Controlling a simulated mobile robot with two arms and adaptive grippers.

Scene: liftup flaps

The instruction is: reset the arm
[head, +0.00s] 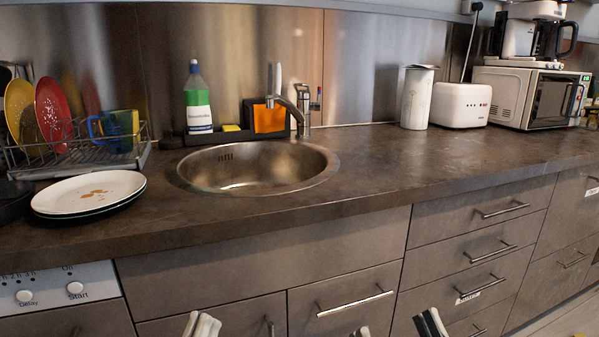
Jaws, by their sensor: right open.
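My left gripper (202,325) shows only at the bottom edge of the head view, as pale and dark fingertip parts in front of the lower cabinets. The rest of it is cut off, so its opening cannot be made out. My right gripper (397,327) is also at the bottom edge, further right. Its fingertips stand apart with a gap between them, and it is open and empty. Both grippers are low in front of the cabinet fronts, apart from the countertop things. Most of both arms is out of view.
A dark countertop (400,170) carries a round sink (255,168), stacked plates (88,192), a dish rack (80,158), a white toaster (460,104) and a microwave (530,97). Drawers with bar handles (355,304) lie below. The counter right of the sink is mostly clear.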

